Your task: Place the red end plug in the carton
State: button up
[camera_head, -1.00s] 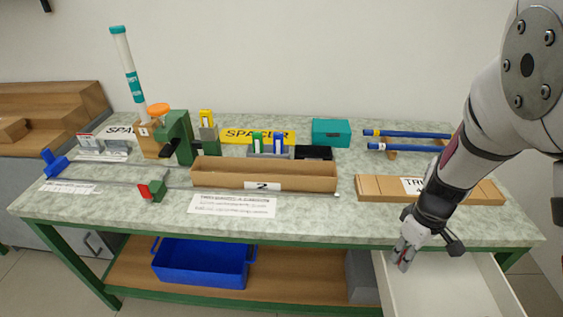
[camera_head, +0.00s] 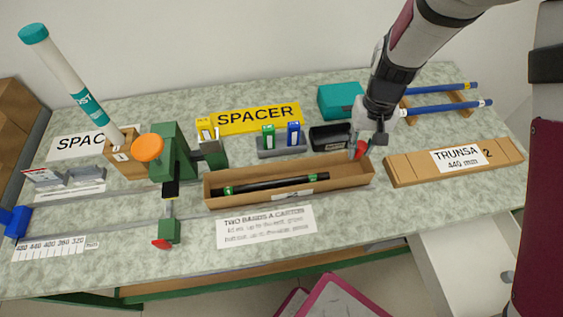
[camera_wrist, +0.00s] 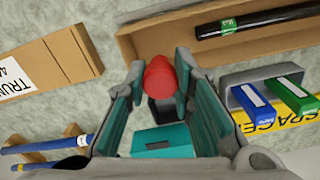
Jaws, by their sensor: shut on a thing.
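The red end plug (camera_wrist: 160,78) is held between the fingers of my gripper (camera_wrist: 160,95) in the wrist view; it also shows in the head view (camera_head: 360,149). My gripper (camera_head: 362,148) is shut on it at the right end of the carton (camera_head: 240,197), near the back wall. I cannot tell exactly how high the plug is above the carton floor. The carton is an open brown box with a black rod (camera_head: 275,184) with green bands lying in it. The carton also shows at the top of the wrist view (camera_wrist: 127,45).
A closed carton marked TRUNSA (camera_head: 408,176) lies to the right. A black bin (camera_head: 328,138), teal box (camera_head: 338,100) and blue rods (camera_head: 440,108) on a rack stand behind. A green press (camera_head: 172,152) stands left. An open drawer (camera_head: 470,270) is below the front edge.

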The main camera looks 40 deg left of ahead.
jog(key=shift+a, duration=0.25)
notch_tip(320, 180, down, 10)
jog(key=shift+r, duration=0.1)
dwell(0.4)
jog(key=o, duration=0.8)
jog(key=shift+c, duration=0.2)
notch_tip(320, 180, up, 12)
